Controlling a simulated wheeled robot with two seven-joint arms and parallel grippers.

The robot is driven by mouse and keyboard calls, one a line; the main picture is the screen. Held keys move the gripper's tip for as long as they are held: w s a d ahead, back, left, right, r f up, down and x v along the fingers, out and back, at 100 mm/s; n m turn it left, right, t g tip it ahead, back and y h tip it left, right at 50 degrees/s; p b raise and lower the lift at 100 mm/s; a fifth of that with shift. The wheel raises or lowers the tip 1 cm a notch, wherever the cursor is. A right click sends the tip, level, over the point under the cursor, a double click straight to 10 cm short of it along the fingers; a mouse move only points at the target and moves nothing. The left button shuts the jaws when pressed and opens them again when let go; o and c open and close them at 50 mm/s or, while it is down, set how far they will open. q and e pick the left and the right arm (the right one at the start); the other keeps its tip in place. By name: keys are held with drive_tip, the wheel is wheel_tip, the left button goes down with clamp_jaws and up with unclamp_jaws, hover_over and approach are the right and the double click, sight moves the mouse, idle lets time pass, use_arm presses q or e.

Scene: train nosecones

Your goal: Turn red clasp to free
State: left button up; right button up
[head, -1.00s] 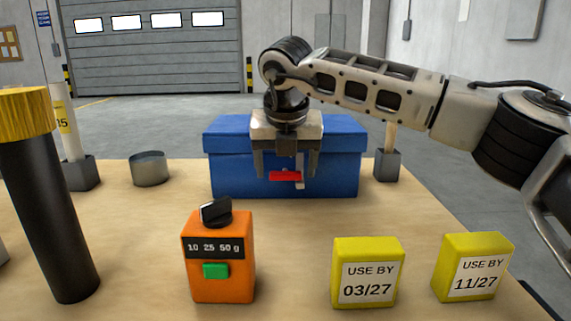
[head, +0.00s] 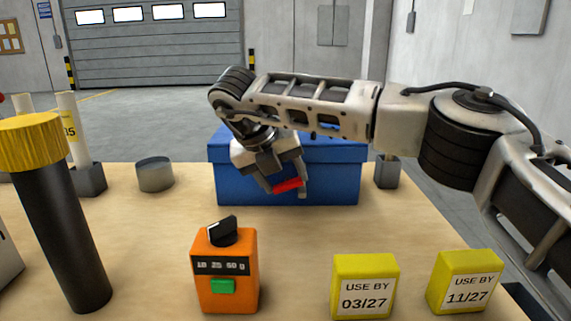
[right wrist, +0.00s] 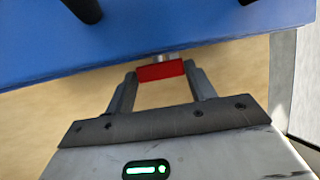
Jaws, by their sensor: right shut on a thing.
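The blue box (head: 335,185) stands on the table with its lid down. The red clasp (head: 287,185) is on its front face and is slightly tilted, with its right end higher. My right gripper (head: 286,191) is tilted in front of the box, with its fingers at the two ends of the clasp. In the right wrist view the clasp (right wrist: 161,72) lies between the fingers of the gripper (right wrist: 163,80), below a grey metal stub by the blue face. The gripper is shut on the clasp. My left gripper is not in view.
An orange scale-like box (head: 225,285) with a black knob and two yellow "USE BY" blocks (head: 364,272) (head: 465,270) stand in front. A black cylinder with a yellow top (head: 60,220) is at left. A grey cup (head: 155,175) stands left of the blue box.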

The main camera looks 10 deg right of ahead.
drive_tip(key=shift+a+r+h+p, duration=0.1)
drive_tip(key=shift+a+h+p, duration=0.1)
drive_tip(key=shift+h+p, duration=0.3)
drive_tip(key=shift+h, duration=0.3)
drive_tip(key=shift+a+f+n+h+p, duration=0.1)
drive_tip(key=shift+f+n+h+p, duration=0.1)
drive_tip(key=shift+n+h+p, duration=0.15)
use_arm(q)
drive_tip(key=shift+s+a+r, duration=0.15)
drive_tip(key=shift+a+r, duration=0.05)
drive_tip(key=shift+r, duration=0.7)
use_arm(e)
drive_tip(key=o, duration=1)
